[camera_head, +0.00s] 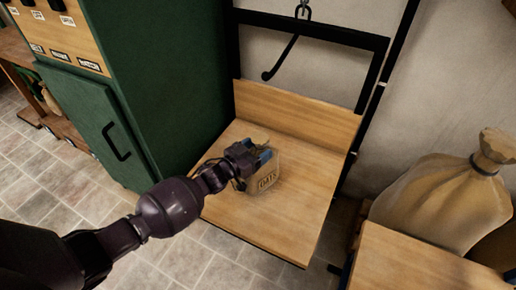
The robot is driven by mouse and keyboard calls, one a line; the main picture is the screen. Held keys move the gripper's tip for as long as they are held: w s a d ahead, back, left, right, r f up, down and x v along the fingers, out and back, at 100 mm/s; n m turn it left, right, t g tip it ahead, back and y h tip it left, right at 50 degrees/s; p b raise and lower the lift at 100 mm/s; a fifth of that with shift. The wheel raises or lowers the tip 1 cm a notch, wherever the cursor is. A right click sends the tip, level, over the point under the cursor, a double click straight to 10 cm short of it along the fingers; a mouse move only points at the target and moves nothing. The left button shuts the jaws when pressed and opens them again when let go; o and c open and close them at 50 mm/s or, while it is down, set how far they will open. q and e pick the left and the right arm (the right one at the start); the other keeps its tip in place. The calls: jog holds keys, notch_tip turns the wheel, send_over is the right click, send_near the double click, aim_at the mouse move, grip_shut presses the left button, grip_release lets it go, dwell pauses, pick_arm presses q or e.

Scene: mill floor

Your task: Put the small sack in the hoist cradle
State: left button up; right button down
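The small sack (264,181), tan with dark lettering on its front, is at the wooden floor of the hoist cradle (290,220), left of its middle. It looks upright; I cannot tell whether it rests on the boards or hangs just above them. My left gripper (262,157), with blue at its fingers, is at the top of the sack, reaching in from the left. The fingers and the sack's top overlap, so I cannot see whether they grip it or stand open around it. My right gripper is out of view.
A dark frame with a hook (283,62) rises behind the cradle's wooden back board (300,112). A green cabinet (165,75) stands close on the left. A large tied sack (440,200) stands at the right by a wooden surface (410,268). The cradle's front and right boards are clear.

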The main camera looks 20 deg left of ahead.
pick_arm(q)
jog(key=shift+o, duration=1.2)
jog(key=shift+r, duration=0.15)
jog(key=shift+s+a, duration=0.1)
jog(key=shift+s, duration=0.1)
jog(key=p+v, duration=0.3)
jog(key=v, duration=0.8)
jog(key=shift+s, duration=0.3)
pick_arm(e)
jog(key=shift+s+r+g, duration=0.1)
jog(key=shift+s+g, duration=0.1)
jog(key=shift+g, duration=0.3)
pick_arm(q)
jog(key=shift+a, duration=0.15)
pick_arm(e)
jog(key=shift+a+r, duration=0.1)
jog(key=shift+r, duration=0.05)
